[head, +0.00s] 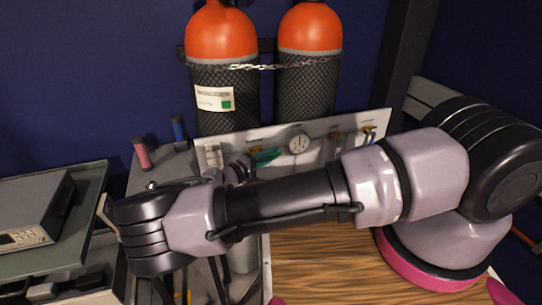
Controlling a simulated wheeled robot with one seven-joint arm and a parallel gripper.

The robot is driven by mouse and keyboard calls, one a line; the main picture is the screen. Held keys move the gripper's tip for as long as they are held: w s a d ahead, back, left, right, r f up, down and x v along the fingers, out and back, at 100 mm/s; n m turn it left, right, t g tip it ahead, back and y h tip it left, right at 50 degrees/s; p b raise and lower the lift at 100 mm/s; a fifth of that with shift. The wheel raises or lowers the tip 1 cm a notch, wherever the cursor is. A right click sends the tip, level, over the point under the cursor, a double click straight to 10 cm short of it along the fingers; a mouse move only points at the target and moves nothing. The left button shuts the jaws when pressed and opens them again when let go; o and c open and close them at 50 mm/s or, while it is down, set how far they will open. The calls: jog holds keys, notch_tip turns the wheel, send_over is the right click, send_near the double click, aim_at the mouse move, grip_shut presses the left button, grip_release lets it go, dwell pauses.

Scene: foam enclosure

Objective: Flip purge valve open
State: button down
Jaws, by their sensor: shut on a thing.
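A pale valve panel (318,158) stands upright in front of two gas cylinders. A green valve handle (266,156) sticks out at its left part, left of the round gauge (299,143). Another valve with a blue handle (368,132) is at the panel's right end. The labels are too small to read, so I cannot tell which is the purge valve. My gripper (248,162) is small in view at the left end of the green handle and appears shut on it. My arm hides the lower part of the panel, and the fingertips are hard to make out.
Two orange-topped cylinders (222,40) (310,30) stand behind a chain (262,66). A grey instrument (30,215) sits on a shelf at left. Red (141,153) and blue (178,128) handles rise left of the panel. A wood-grain surface (325,262) lies below my arm.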

jog(key=c, duration=0.8)
grip_release()
jog(key=shift+o, duration=0.2)
jog(key=v, duration=1)
jog(key=shift+s+a, duration=0.2)
jog(key=shift+a, duration=0.1)
